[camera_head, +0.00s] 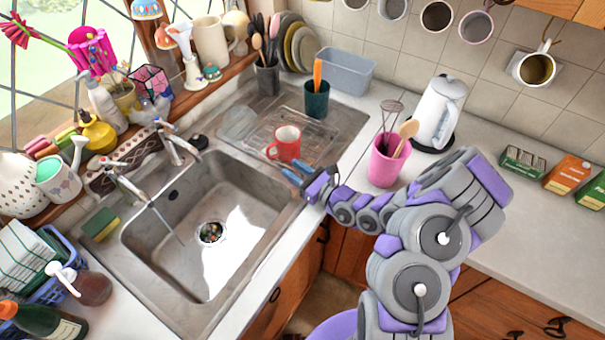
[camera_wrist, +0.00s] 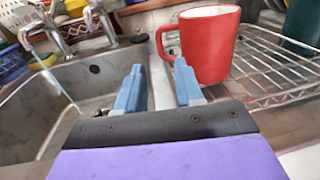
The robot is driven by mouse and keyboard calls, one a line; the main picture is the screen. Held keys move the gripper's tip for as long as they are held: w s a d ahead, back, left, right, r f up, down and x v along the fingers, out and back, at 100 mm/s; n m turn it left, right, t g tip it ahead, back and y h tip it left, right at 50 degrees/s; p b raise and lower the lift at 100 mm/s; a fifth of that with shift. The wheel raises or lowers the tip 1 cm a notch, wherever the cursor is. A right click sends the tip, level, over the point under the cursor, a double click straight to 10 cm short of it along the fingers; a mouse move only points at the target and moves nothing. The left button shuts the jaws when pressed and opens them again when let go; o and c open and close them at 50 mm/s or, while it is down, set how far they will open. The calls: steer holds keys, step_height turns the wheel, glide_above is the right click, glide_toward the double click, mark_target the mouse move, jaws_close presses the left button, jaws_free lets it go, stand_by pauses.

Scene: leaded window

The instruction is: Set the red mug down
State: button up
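My gripper (camera_head: 292,175) is just in front of the mug, on the sink's right side. In the wrist view its two blue fingers (camera_wrist: 157,85) are apart with nothing between them. The mug is beyond the right finger. I cannot tell whether that finger touches it.
The wire rack (camera_wrist: 270,65) lies on the drainboard beside the mug. The sink basin (camera_head: 205,220) is open to the left, with taps (camera_head: 175,145) behind it. A pink utensil pot (camera_head: 388,165) and a white kettle (camera_head: 440,112) stand to the right of my gripper. A dark green pot (camera_head: 317,100) stands behind the rack.

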steer(key=shift+v, duration=1.55)
steer(key=s+a+r+n+g+y, duration=0.5)
steer(key=s+a+r+n+g, duration=0.7)
steer(key=s+r+n, duration=0.35)
steer(key=s+d+r+n+g+h, duration=0.1)
steer(key=s+d+n+g+h, duration=0.3)
steer(key=s, duration=0.5)
steer(key=s+d+n+g+h, duration=0.2)
steer(key=s+n+h, duration=0.4)
steer(key=s, duration=0.2)
steer(key=s+d+r+t+h, duration=0.1)
steer(key=s+d+h, duration=0.1)
steer(key=d+h, duration=0.2)
steer(key=s+d+n+t+h, duration=0.1)
steer(key=s+d+t+h, duration=0.1)
steer(key=d, duration=0.8)
steer(key=shift+d+r+h, duration=0.15)
steer(key=shift+r+h, duration=0.25)
steer(key=shift+h, duration=0.5)
steer(key=shift+s+n, duration=0.1)
steer(key=shift+n, duration=0.25)
